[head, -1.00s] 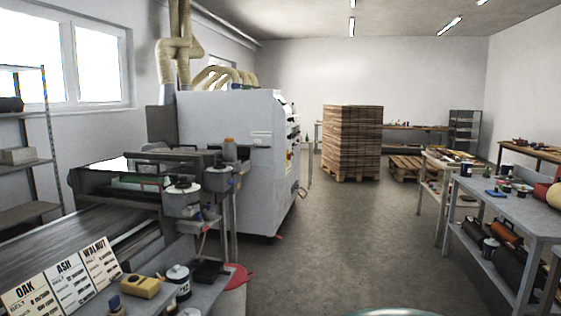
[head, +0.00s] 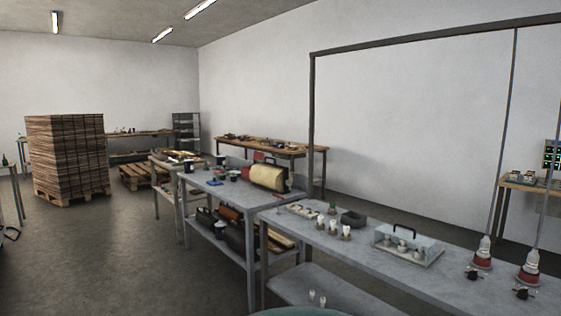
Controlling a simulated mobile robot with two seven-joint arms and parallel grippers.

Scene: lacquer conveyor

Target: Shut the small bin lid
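I see no small bin or bin lid that I can make out in the head view at this moment. Neither of my grippers is in the picture. A small dark grey open container (head: 353,218) stands on the near grey bench (head: 375,275); I cannot tell what it is for. Beside it on the same bench is a clear box with a black handle (head: 406,245), with small pale pieces inside.
A second bench (head: 212,187) holds a yellowish roll (head: 269,177) and small jars. A pallet stack of boards (head: 68,155) stands at the left. The floor (head: 130,260) at left is clear.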

